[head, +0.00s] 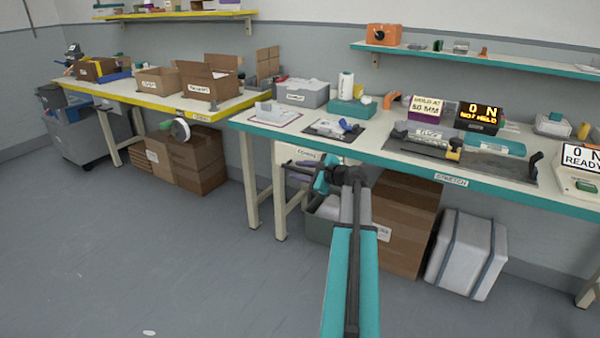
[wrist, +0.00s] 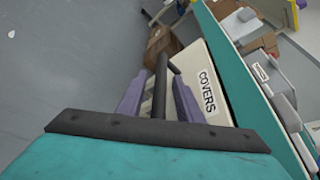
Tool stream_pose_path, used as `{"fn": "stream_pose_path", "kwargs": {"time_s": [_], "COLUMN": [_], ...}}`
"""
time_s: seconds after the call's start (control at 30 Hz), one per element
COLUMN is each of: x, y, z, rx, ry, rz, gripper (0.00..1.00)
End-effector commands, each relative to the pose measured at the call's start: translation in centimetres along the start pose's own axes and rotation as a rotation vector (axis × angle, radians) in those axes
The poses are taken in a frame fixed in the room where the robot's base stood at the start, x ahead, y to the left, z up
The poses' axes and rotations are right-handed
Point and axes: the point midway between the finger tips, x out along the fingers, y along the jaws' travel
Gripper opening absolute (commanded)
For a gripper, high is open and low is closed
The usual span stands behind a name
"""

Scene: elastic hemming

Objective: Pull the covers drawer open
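The covers drawer (head: 286,153) hangs under the teal-edged bench, its pale front partly hidden by my arm and gripper in the head view. In the wrist view its front (wrist: 222,112) carries a COVERS label and lies along the teal bench edge; no drawer inside shows, so it looks shut. A dark bar handle (wrist: 161,88) crosses in front of it. My gripper (head: 299,170) has its two purple-grey fingers apart at the drawer front. In the wrist view the fingers stand on either side of the handle, with visible gaps; contact is not seen.
A grey bin (head: 320,225) and a large cardboard box (head: 400,235) stand under the bench near my arm. A bench leg (head: 277,200) stands left of the drawer. A strapped white case (head: 465,255) is farther right.

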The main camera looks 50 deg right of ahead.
Motion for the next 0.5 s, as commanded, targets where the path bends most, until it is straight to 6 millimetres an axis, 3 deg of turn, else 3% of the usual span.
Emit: {"fn": "stream_pose_path", "kwargs": {"time_s": [0.23, 0.4, 0.5], "x": [0.02, 0.01, 0.00], "y": [0.00, 0.00, 0.00], "z": [0.02, 0.03, 0.02], "rx": [0.000, 0.000, 0.000], "ry": [0.000, 0.000, 0.000], "rz": [0.000, 0.000, 0.000], "gripper": [0.31, 0.02, 0.00]}}
